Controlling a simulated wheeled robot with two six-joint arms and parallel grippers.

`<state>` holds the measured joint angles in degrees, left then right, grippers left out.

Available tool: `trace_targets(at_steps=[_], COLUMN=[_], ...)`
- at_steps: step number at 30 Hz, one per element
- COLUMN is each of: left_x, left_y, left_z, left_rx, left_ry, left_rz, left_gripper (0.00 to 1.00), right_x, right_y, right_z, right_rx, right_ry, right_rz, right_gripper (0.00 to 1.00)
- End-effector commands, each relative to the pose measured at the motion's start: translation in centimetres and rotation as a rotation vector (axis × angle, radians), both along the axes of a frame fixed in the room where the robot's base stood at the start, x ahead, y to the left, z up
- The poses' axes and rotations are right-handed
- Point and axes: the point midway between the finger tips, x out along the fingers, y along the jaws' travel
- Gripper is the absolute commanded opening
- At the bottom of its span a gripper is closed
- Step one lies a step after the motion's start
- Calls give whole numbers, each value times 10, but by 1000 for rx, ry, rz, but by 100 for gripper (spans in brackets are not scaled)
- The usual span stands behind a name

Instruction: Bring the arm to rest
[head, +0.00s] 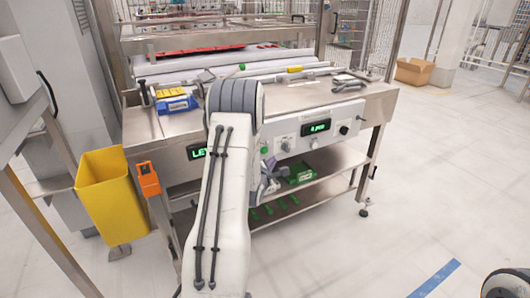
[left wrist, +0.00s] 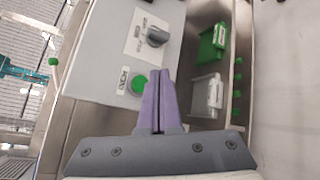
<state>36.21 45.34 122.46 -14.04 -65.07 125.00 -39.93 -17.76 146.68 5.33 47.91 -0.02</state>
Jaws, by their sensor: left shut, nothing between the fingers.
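My left arm (head: 222,200) reaches forward over the front of the steel machine bench. My left gripper (head: 270,184) is partly hidden behind the arm in the head view. In the left wrist view its purple fingers (left wrist: 158,100) are shut together with nothing between them. They are in front of the grey control panel (left wrist: 105,55), beside a green button (left wrist: 138,83) and below a dark rotary knob (left wrist: 157,37) in that view. I cannot tell whether the fingertips touch the panel. My right gripper is not in view.
The bench top (head: 315,92) carries a blue tool box (head: 176,104) and a yellow-handled rod (head: 295,69). A yellow bin (head: 108,195) stands at left, a cardboard box (head: 414,71) at far right.

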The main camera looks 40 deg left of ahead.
Motion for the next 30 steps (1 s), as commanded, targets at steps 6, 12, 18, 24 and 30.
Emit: trace_targets(at_steps=[6, 12, 18, 24, 30], left_x=[-6, -6, -6, -5, 16], left_y=[-14, -15, -15, -18, -90], left_z=[0, 0, 0, 1, 12], left_rx=[1, 1, 1, 7, 180], left_ry=[0, 0, 0, 7, 208], left_rz=[0, 0, 0, -6, -185], left_gripper=[0, 0, 0, 0, 0], right_x=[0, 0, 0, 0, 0], right_y=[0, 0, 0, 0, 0], right_z=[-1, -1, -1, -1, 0], right_rx=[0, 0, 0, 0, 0], right_ry=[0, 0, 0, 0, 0], right_rz=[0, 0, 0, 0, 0], right_gripper=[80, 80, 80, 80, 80])
